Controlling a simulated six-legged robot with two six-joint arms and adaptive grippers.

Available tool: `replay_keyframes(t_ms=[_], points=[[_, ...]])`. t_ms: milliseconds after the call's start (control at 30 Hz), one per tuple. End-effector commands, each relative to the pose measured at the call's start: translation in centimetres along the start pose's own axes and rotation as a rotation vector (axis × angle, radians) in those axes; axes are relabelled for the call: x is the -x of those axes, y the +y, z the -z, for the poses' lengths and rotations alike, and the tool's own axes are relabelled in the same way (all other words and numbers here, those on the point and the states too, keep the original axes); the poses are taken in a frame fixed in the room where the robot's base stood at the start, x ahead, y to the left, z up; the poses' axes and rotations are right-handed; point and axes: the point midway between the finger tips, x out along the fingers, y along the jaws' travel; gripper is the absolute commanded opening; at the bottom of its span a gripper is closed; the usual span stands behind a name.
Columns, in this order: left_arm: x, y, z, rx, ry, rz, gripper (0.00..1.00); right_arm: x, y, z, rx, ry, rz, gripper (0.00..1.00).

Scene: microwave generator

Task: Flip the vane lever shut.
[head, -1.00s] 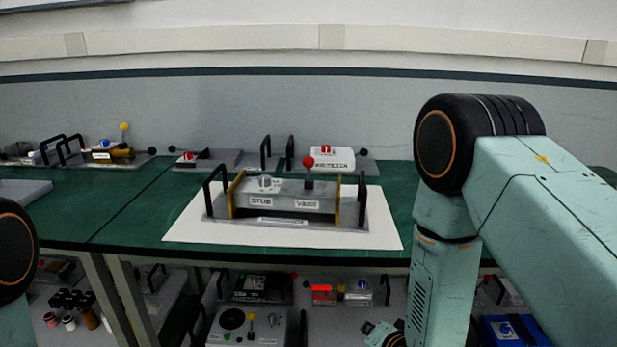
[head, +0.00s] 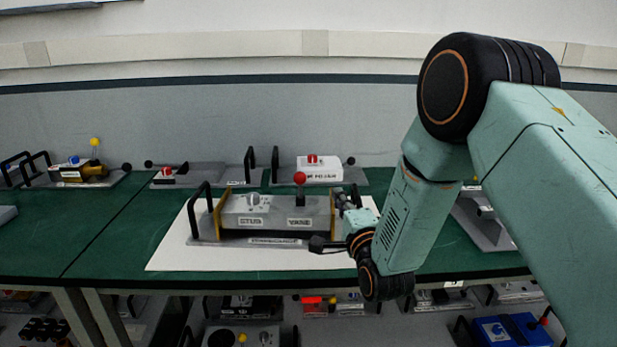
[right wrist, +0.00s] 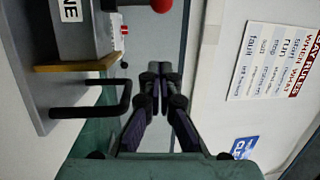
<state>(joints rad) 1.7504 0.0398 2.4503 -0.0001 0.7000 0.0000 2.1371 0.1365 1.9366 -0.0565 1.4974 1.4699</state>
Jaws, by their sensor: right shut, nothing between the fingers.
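The microwave generator unit (head: 275,215) is a grey box with ochre end plates, labelled STUB and VANE, on a grey base. Its vane lever (head: 300,179) has a red ball on a dark stem and stands about upright above the VANE label. The red ball also shows at the top edge of the right wrist view (right wrist: 161,5). My right gripper (head: 342,199) is beside the unit's right end, apart from the lever. In the right wrist view its fingers (right wrist: 159,68) are together and empty. My left gripper is out of view.
A black handle (head: 200,208) rises at the unit's left end; another black handle (right wrist: 90,110) is close to my right fingers in the wrist view. White paper (head: 175,255) lies under the unit. Other devices, including a white-topped one (head: 318,172), stand behind it.

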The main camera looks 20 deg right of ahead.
Motion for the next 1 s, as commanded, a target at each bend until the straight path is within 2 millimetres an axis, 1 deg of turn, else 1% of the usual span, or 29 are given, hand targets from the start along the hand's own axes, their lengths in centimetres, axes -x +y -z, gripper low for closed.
replay_keyframes(t_ms=[167, 600, 767, 800, 833, 1000], points=[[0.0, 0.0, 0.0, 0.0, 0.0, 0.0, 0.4, -1.1, -0.1, 0.1, -0.004, 0.001, 0.004, 0.0], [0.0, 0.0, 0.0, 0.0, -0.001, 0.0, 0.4, -7.7, -0.1, -0.1, -0.001, 0.0, 0.003, 0.0], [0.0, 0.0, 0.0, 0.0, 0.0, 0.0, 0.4, -9.9, -0.1, -0.2, -0.001, 0.0, 0.003, 0.0], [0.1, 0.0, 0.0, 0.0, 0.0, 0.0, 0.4, -9.5, -0.1, -1.2, -0.001, -0.004, -0.001, 0.0], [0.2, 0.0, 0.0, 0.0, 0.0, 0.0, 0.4, -9.3, 0.0, -1.7, 0.0, -0.005, -0.002, 0.0], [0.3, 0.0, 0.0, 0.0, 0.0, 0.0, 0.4, -8.8, -0.1, -3.3, -0.001, -0.002, 0.001, 0.0]])
